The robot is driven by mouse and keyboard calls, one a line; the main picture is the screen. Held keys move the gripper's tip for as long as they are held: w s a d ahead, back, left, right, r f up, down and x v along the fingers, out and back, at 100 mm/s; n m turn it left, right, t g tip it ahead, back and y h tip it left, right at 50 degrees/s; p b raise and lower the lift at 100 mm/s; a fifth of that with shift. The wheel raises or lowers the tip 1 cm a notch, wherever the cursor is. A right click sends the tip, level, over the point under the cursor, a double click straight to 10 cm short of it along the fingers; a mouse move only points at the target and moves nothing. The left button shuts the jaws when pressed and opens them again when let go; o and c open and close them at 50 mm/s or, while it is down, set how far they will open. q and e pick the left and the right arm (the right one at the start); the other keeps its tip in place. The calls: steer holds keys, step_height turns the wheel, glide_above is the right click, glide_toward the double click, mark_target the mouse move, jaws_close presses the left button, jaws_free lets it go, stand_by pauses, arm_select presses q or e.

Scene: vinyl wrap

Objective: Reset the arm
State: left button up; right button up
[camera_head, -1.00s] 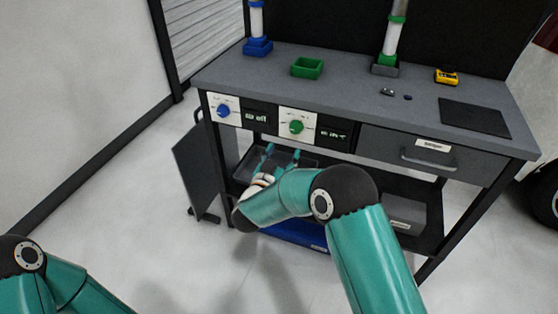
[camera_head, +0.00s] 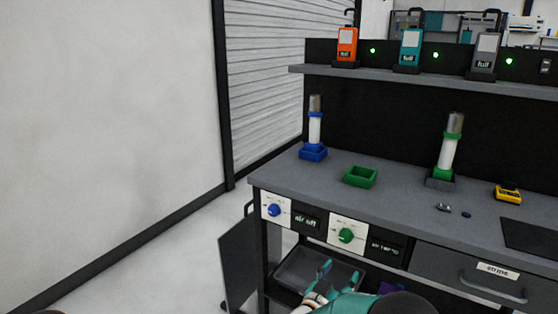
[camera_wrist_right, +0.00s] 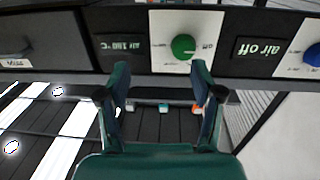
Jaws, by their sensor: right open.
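My right arm comes up from the bottom edge in the head view, with its teal gripper (camera_head: 339,273) in front of the workbench, below the knob panels. The two fingers are apart and nothing is between them. The right wrist view shows the open fingers (camera_wrist_right: 160,84) below a green knob (camera_wrist_right: 183,46), which appears upside down there. The same green knob (camera_head: 346,235) is on the bench front in the head view. My left gripper is out of view.
The grey benchtop (camera_head: 404,210) holds a blue stand (camera_head: 313,152), a green tray (camera_head: 360,177), a green-ringed tube (camera_head: 449,150) and a yellow device (camera_head: 508,193). A grey bin (camera_head: 290,270) sits under the bench. A drawer handle (camera_head: 492,290) juts out at right. Floor at left is clear.

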steer(key=s+d+f+n+g+y, duration=0.25)
steer(key=s+d+f, duration=0.25)
steer(key=d+f, duration=0.65)
steer(key=s+a+f+n+g+y, duration=0.1)
steer(key=s+a+f+g+y, duration=0.2)
steer(key=s+a+f+y, duration=0.35)
steer(key=s+a+f+n+g+y, duration=0.1)
steer(key=s+a+f+g+y, duration=0.25)
steer(key=s+f, duration=0.55)
steer(key=s+a+n+g+y, duration=0.1)
steer(key=s+a+g+y, duration=0.45)
steer(key=s, duration=0.85)
step_height(320, 180, up, 17)
steer(key=a+t+h+p, duration=0.1)
steer(key=h+p, duration=0.2)
steer(key=p, duration=1.4)
steer(key=shift+a, duration=0.25)
